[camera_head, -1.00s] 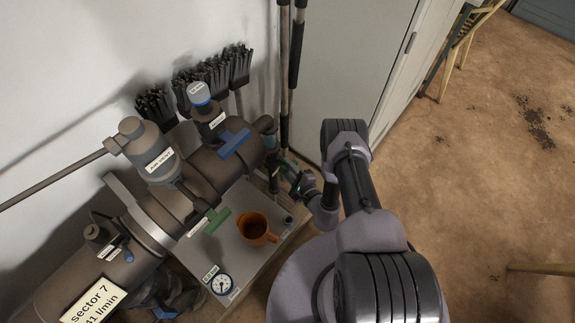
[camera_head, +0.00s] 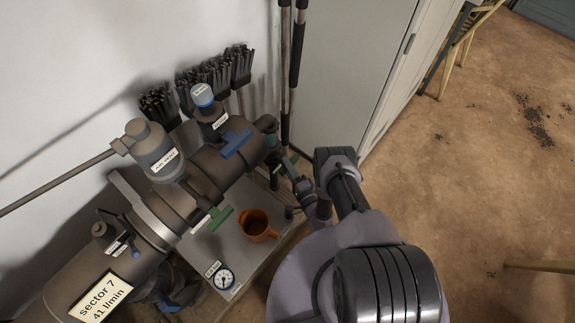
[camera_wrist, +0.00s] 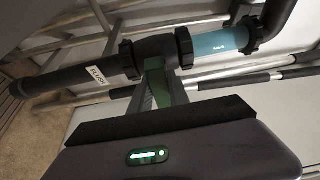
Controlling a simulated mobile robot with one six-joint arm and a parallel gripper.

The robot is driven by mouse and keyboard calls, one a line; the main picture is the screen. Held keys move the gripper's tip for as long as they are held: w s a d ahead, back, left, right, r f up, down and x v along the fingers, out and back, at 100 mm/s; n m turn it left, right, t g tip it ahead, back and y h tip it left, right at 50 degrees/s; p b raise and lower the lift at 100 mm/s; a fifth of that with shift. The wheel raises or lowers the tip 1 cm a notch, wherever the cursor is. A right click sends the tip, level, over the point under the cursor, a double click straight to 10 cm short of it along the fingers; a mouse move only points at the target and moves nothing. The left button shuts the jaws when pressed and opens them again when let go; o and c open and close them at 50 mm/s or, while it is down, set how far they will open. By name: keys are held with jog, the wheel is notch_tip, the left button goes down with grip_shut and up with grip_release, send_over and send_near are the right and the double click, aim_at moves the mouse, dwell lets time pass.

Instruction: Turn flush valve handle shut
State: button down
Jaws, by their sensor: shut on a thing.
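The flush valve (camera_wrist: 154,52) shows in the wrist view as a dark body on a pipe, with a white FLUSH label (camera_wrist: 96,74) beside it. Its green handle (camera_wrist: 177,82) points down from the body toward my gripper (camera_wrist: 160,95). My gripper is shut on this handle; its dark housing hides the handle's lower end and much of the fingers. In the head view my gripper (camera_head: 286,163) is at the far right end of the manifold (camera_head: 188,197), where the handle is hard to make out.
An orange mug (camera_head: 256,226) and a pressure gauge (camera_head: 224,278) are on the bench (camera_head: 240,255), close to my arm. Brushes (camera_head: 205,80) hang on the wall behind. A grey cabinet (camera_head: 335,80) stands beyond my gripper. A clear bluish tube (camera_wrist: 222,46) adjoins the valve.

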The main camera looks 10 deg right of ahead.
dwell(0.4)
jog(key=c, duration=1.3)
grip_release()
